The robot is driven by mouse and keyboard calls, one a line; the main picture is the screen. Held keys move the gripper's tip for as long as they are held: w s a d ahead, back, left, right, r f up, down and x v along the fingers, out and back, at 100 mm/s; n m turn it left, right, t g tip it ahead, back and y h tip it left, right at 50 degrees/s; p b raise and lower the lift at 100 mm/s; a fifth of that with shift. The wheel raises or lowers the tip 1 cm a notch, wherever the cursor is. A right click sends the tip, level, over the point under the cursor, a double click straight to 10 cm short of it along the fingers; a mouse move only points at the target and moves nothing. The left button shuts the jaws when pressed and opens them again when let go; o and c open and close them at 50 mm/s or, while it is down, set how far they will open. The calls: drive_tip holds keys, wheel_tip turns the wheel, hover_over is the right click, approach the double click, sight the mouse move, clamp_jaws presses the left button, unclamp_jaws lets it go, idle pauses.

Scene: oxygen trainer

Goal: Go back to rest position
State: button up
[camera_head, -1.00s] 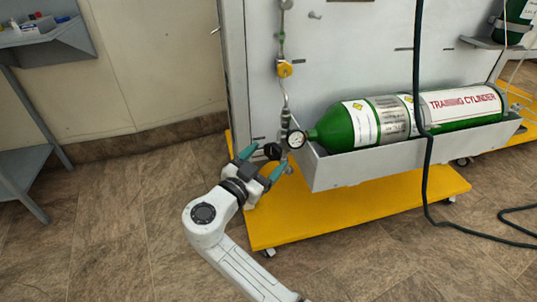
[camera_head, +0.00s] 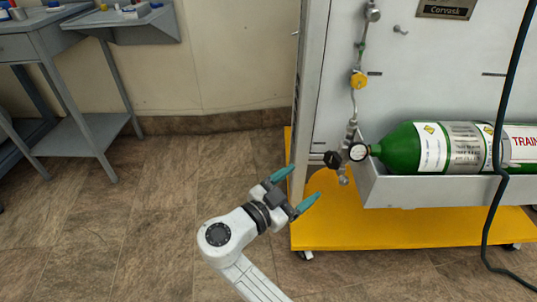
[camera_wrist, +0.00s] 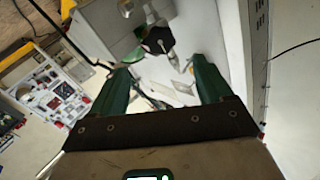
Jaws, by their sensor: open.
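My gripper (camera_head: 295,190) has two teal fingers spread apart with nothing between them in the head view. It is in front of the left edge of the trainer's yellow base (camera_head: 400,228), left of and below the regulator gauge (camera_head: 358,152) and its black knob (camera_head: 333,159). A gap shows between the fingertips and the knob. In the wrist view my gripper (camera_wrist: 165,85) also shows open, with a dark round knob (camera_wrist: 157,40) beyond the fingers.
The green cylinder (camera_head: 402,150) lies in a grey tray (camera_head: 440,190) on the trainer's panel. A black hose (camera_head: 506,150) hangs at the right. Grey tables (camera_head: 85,138) stand at the left. The tiled floor (camera_head: 150,215) between is clear.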

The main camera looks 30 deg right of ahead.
drive_tip(key=s+d+f+n+g+y+p, duration=0.15)
drive_tip(key=s+d+f+n+y, duration=0.35)
drive_tip(key=s+f+n+y, duration=0.55)
drive_tip(key=s+a+f+n+y+p, duration=0.1)
drive_tip(key=s+a+f+n+y, duration=0.25)
drive_tip(key=s, duration=0.35)
drive_tip(key=s+a+f+n+y, duration=0.3)
drive_tip(key=s+n, duration=0.2)
drive_tip(key=s, duration=0.2)
wheel_tip(320, 180, up, 38)
drive_tip(key=p, duration=3.8)
drive_tip(key=shift+a+y, duration=0.3)
drive_tip(key=shift+a, duration=0.1)
